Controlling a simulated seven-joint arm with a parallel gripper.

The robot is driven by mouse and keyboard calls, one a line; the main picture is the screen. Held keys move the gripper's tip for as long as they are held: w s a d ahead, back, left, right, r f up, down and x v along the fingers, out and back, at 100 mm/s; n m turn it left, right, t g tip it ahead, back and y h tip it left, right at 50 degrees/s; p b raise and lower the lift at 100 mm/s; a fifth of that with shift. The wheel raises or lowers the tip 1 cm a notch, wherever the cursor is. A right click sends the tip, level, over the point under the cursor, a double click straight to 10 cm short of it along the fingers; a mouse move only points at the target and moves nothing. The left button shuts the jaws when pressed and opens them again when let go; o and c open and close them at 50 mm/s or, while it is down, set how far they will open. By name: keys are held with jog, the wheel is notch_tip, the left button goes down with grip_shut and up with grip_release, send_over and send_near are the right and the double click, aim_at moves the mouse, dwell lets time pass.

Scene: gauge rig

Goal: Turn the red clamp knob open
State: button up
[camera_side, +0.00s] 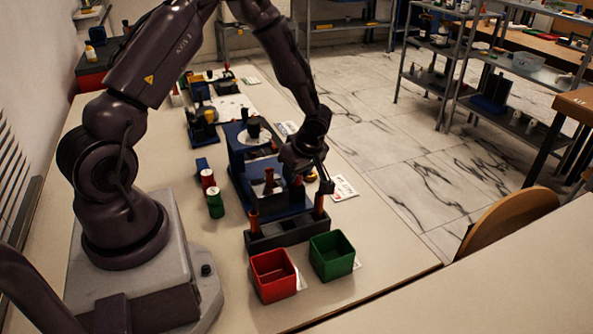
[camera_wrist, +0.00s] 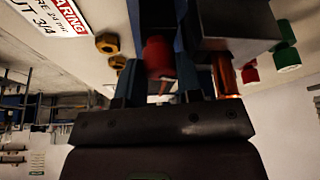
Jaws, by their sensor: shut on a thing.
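The red clamp knob (camera_wrist: 157,54) shows in the wrist view, between the two dark fingers of my gripper (camera_wrist: 160,84). My gripper is shut on it. In the side view my gripper (camera_side: 322,183) reaches down at the right side of the blue gauge rig (camera_side: 243,170). The knob cannot be made out clearly there, and how far it is turned cannot be told.
A dark rack (camera_side: 285,233) with orange-red handles stands in front of the rig, close to my gripper. A red bin (camera_side: 273,276) and a green bin (camera_side: 332,256) stand nearer. Red (camera_side: 207,179) and green (camera_side: 215,204) cylinders stand left. Brass nuts (camera_wrist: 107,43) lie near a sign.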

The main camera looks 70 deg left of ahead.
jog(key=shift+w+n+g+h, duration=0.1)
jog(key=shift+n+g+h, duration=0.3)
jog(key=shift+n, duration=1.15)
jog(key=shift+n+g+h, duration=0.1)
jog(key=shift+n+g, duration=0.6)
jog(key=shift+n, duration=0.85)
jog(key=o, duration=0.6)
jog(key=shift+o, duration=0.2)
jog(key=shift+r, duration=0.1)
jog(key=v, duration=1.3)
